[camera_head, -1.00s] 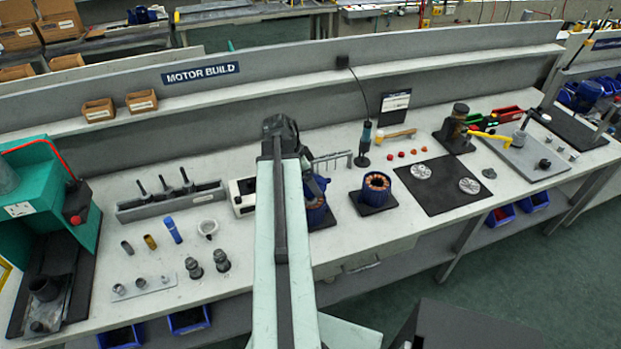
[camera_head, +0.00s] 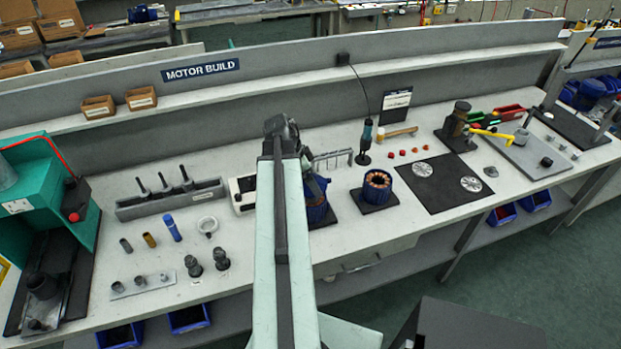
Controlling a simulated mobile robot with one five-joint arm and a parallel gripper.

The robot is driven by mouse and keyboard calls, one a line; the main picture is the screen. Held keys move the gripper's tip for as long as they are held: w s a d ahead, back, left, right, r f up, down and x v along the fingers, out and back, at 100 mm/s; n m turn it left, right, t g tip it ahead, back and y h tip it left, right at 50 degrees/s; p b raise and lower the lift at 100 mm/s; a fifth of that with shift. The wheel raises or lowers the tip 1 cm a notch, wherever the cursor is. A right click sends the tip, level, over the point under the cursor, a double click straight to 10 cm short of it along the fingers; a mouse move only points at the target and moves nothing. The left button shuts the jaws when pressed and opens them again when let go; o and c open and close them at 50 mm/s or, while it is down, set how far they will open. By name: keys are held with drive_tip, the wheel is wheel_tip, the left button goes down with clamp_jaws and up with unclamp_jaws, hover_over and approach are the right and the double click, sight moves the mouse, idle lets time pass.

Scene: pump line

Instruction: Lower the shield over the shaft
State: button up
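My arm rises through the middle of the view. My gripper (camera_head: 312,183) hangs beyond its end, mostly hidden by the arm, over a blue motor housing (camera_head: 320,213). I cannot tell whether its fingers are open or shut, or whether they hold a shield. The shaft is not clearly visible; the arm hides much of this housing. A second blue housing with copper windings (camera_head: 377,186) stands on a black plate to the right. Two silver spoked discs, which look like end shields, lie on the black mat (camera_head: 443,190): one at left (camera_head: 422,168), one at right (camera_head: 471,184).
A grey rack with upright tools (camera_head: 170,200) and loose metal parts stand to the left. A green press (camera_head: 45,215) stands at the far left. A dark upright tool (camera_head: 366,140) and a mallet (camera_head: 398,131) are behind the second housing.

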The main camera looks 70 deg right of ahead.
drive_tip(key=shift+f+b, duration=2.1)
drive_tip(key=shift+f, duration=0.1)
drive_tip(key=o, duration=0.9)
drive_tip(key=shift+r, duration=0.1)
wheel_tip(320, 180, up, 12)
drive_tip(key=p, duration=1.2)
